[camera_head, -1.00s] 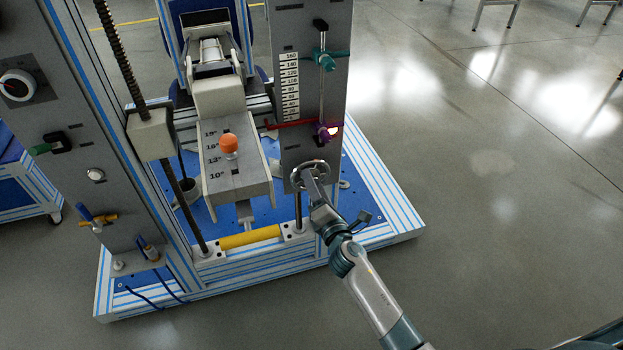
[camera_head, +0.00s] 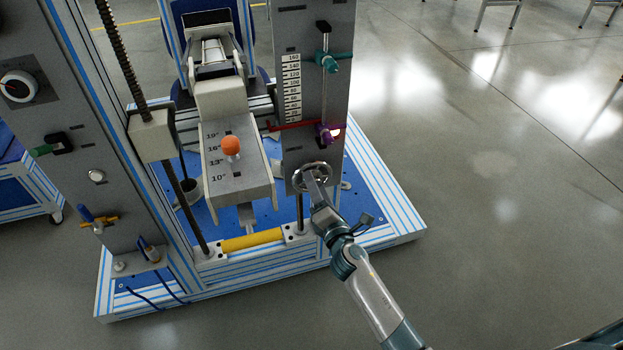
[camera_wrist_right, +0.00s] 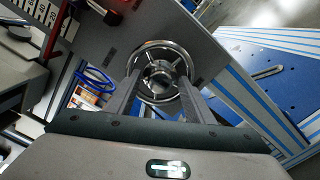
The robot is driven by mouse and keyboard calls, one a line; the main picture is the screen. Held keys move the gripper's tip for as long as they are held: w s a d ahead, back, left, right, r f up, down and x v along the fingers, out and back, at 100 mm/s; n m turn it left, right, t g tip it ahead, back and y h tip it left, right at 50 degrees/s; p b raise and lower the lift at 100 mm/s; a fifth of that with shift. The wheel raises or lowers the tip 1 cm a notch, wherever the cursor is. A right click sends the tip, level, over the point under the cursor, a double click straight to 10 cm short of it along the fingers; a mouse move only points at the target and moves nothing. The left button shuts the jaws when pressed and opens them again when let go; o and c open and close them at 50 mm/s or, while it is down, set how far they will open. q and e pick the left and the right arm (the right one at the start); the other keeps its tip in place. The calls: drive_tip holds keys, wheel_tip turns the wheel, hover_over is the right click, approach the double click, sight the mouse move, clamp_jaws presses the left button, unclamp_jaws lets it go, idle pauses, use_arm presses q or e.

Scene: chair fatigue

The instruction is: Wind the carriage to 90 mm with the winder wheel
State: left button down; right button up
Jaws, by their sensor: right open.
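The winder wheel (camera_head: 312,165) is a small metal ring with a hub, low on the grey right-hand panel. My right gripper (camera_head: 311,177) is at the wheel. In the right wrist view the wheel (camera_wrist_right: 162,48) lies between the two open fingers (camera_wrist_right: 160,80), and they reach to its rim; I cannot tell whether they touch it. The white scale (camera_head: 291,88) with black numbers stands above the wheel. A red pointer (camera_head: 290,126) sits level with the scale's lower end. I cannot tell which moving part is the carriage. My left gripper is out of view.
A purple knob (camera_head: 325,134) and a teal clamp (camera_head: 328,62) are above the wheel. An orange knob (camera_head: 230,146) stands on the grey block to the left. A vertical rod (camera_head: 300,212) runs below the wheel.

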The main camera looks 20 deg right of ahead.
drive_tip(key=shift+s, duration=1.6)
drive_tip(key=n, duration=0.3)
drive_tip(key=shift+s+p, duration=0.1)
drive_tip(key=shift+p, duration=0.3)
drive_tip(key=shift+n, duration=0.4)
drive_tip(key=n+p, duration=0.1)
drive_tip(key=n, duration=0.2)
